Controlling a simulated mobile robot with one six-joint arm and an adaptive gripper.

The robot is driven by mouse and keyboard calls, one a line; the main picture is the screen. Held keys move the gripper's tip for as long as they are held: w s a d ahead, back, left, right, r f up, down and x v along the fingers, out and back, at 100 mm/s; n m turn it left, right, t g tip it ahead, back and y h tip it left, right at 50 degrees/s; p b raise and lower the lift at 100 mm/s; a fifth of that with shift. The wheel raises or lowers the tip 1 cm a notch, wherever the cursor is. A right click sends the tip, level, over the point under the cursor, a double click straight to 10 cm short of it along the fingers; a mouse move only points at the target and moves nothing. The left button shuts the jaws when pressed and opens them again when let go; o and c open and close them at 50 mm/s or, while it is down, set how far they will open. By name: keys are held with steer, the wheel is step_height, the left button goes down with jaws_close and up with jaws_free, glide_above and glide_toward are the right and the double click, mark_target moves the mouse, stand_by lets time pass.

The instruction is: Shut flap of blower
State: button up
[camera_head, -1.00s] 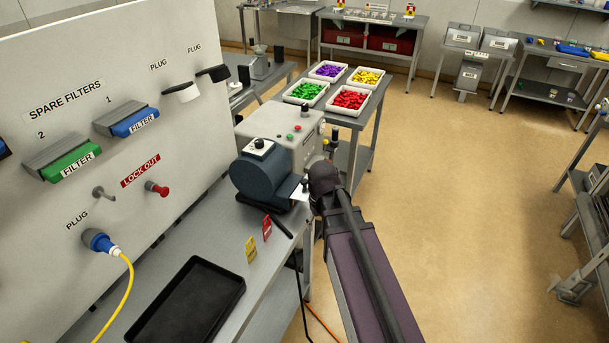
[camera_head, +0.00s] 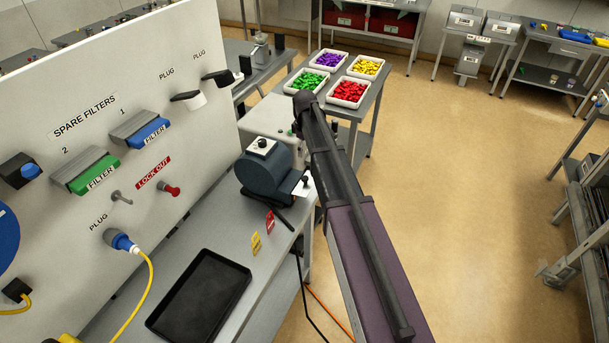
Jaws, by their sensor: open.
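The blower (camera_head: 264,172) is a dark blue-grey drum on the bench, with a small white switch plate (camera_head: 262,147) on top. A small pale plate with a black knob (camera_head: 303,186) sticks out at its right side, by the outlet; it looks like the flap. I cannot tell from here how far open it is. My arm rises from the bottom right, passes just right of the blower, and its dark joint stands above and behind it. My gripper is not visible; it seems hidden behind the arm.
A grey control box (camera_head: 270,119) stands behind the blower, partly covered by my arm. The panel (camera_head: 80,150) with filters and plugs is at left. A black tray (camera_head: 200,295) and small red (camera_head: 270,222) and yellow (camera_head: 256,243) tags are on the bench. Floor at right is clear.

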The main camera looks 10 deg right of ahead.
mark_target(305, 177)
steer(key=shift+f, duration=0.2)
step_height(305, 177, down, 13)
steer(key=b, duration=1.3)
steer(key=shift+f+b, duration=0.2)
steer(key=shift+b, duration=0.2)
